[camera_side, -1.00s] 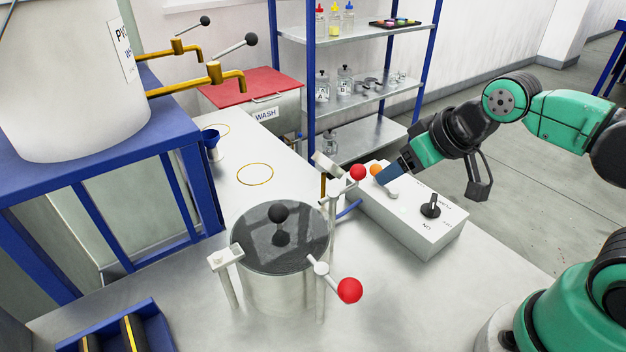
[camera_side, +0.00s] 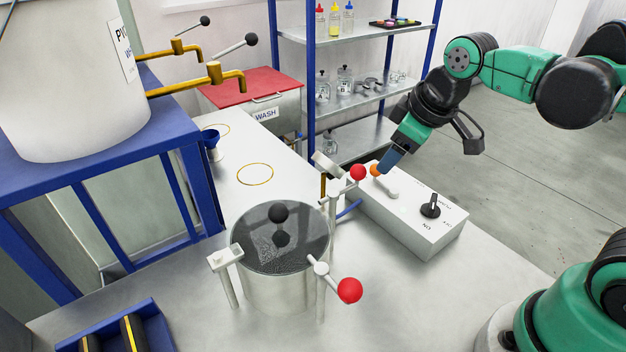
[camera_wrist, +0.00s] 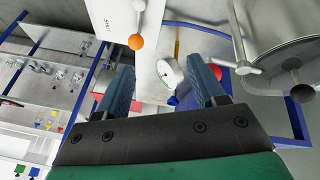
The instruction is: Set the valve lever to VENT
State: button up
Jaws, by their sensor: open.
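The valve lever, a white arm with an orange ball (camera_side: 376,169), sits on top of the white control box (camera_side: 408,232), at its far end. In the wrist view the orange ball (camera_wrist: 136,42) hangs at the box's edge, with a "SHUT" label beside the lever. No VENT label is readable. My gripper (camera_side: 389,164) is just right of and above the ball in the side view. In the wrist view its blue fingers (camera_wrist: 160,66) are spread wide and empty, with the ball beyond the tips, nearer the left finger. I cannot tell the exact gap.
A lidded pot (camera_side: 279,240) with red-ball clamps (camera_side: 349,290) stands left of the box. A black knob (camera_side: 430,206) is on the box's near end. Shelves (camera_side: 360,95) stand behind. The table's front right is clear.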

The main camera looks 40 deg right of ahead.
jog(key=w+d+n+g, duration=0.1)
jog(key=n, duration=0.1)
jog(key=w+d+f+n+g, duration=0.1)
jog(key=w+n, duration=0.1)
jog(key=w+d+f+n+g, duration=0.1)
jog(key=w+n, duration=0.1)
jog(key=shift+w+d+f+n+h, duration=0.1)
jog(key=shift+f+n+h, duration=0.2)
jog(key=shift+n, duration=0.1)
jog(key=shift+x, duration=2.6)
grip_shut()
